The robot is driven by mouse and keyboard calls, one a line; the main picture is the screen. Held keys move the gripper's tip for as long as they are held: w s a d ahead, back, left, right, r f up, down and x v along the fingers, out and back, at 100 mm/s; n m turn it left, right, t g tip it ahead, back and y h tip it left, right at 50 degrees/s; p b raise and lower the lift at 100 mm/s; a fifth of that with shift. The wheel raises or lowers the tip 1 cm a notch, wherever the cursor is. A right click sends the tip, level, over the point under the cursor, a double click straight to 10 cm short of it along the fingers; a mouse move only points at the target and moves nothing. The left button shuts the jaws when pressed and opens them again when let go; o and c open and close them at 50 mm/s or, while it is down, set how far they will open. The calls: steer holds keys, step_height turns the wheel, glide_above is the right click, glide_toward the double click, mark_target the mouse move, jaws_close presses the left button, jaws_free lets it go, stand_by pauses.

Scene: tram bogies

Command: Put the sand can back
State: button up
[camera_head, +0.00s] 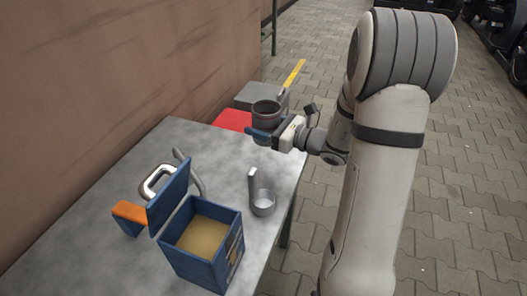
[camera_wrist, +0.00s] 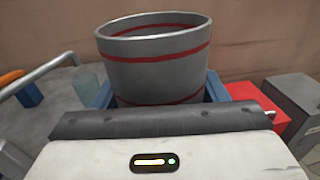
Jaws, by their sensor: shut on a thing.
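The sand can, a grey cylinder with red bands, open at the top, is upright between my gripper's fingers. It shows in the head view (camera_head: 266,107) at the table's far end and large in the wrist view (camera_wrist: 155,72). My gripper (camera_head: 262,134) is shut on it, with a blue finger at either side in the wrist view. The can's lower part is hidden, so I cannot tell whether it touches anything beneath. An open blue box (camera_head: 228,258) filled with sand stands at the near end of the table, its lid tilted up.
A red box (camera_head: 232,120) and a grey box (camera_head: 245,92) lie beyond the can, beside the wall.

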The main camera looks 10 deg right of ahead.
step_height(320, 180, down, 6)
steer(key=shift+d+r+b, duration=0.1)
steer(key=shift+b, duration=0.95)
steer(key=shift+s+f+b, duration=0.1)
steer(key=shift+f+b, duration=0.55)
steer(key=shift+f, duration=1)
steer(key=shift+f, duration=0.2)
steer(key=o, duration=1)
steer(key=shift+o, duration=0.2)
steer(key=shift+r, duration=0.1)
